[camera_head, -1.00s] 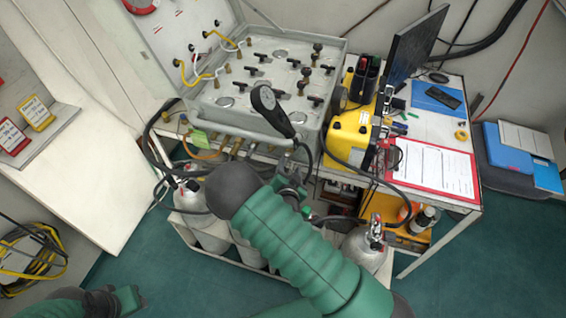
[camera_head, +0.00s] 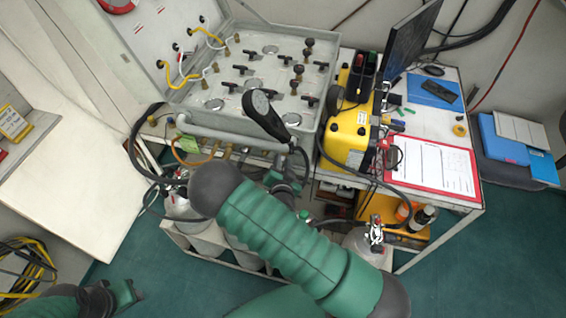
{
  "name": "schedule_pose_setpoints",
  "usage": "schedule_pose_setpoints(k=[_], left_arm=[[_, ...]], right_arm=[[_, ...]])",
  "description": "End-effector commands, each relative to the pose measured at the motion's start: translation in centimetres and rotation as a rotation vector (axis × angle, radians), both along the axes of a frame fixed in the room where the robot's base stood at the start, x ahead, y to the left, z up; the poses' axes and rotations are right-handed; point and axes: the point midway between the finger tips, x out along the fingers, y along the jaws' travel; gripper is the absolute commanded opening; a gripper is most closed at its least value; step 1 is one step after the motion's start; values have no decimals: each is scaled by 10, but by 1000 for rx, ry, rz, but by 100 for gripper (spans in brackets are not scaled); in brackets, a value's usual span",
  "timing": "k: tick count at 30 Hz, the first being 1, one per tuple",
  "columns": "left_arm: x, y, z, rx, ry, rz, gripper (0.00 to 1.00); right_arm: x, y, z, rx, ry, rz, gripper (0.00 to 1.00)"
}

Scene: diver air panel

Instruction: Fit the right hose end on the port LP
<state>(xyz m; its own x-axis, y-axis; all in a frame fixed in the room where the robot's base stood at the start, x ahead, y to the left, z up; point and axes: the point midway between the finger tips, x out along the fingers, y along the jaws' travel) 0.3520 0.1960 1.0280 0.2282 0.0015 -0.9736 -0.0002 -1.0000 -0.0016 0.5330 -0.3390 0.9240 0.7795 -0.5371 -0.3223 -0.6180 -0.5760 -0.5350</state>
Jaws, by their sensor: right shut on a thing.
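The air panel (camera_head: 215,112) is an open grey case with black valve handles, at the upper middle. Brass fittings (camera_head: 228,153) line its front underside; I cannot read which one is LP. My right gripper (camera_head: 287,178) is below the panel's front right corner, partly hidden behind my green forearm. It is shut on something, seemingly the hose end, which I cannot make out. Black hoses (camera_head: 345,172) run near it on the right. My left gripper (camera_head: 122,296) is low at the left, away from the panel; its finger gap is unclear.
A dark round-headed piece on a stem (camera_head: 262,108) stands before the panel's front. A yellow case (camera_head: 348,135) and a red-framed sheet (camera_head: 430,167) are on the bench at right. Grey cylinders (camera_head: 205,238) stand in a rack below.

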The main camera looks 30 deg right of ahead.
Motion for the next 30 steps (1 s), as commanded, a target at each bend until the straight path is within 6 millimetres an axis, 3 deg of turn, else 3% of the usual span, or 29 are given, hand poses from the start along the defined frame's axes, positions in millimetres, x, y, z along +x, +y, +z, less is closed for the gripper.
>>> schedule_pose_setpoints(k=[4, 30], left_arm=[[0, 0, 0, 0, 0, 0, 36], [0, 0, 0, 0, 0, 0, 36]], right_arm=[[-2, 0, -2, 1, 4, 0, 0], [-10, 11, -1, 1, 2, -1, 0]])
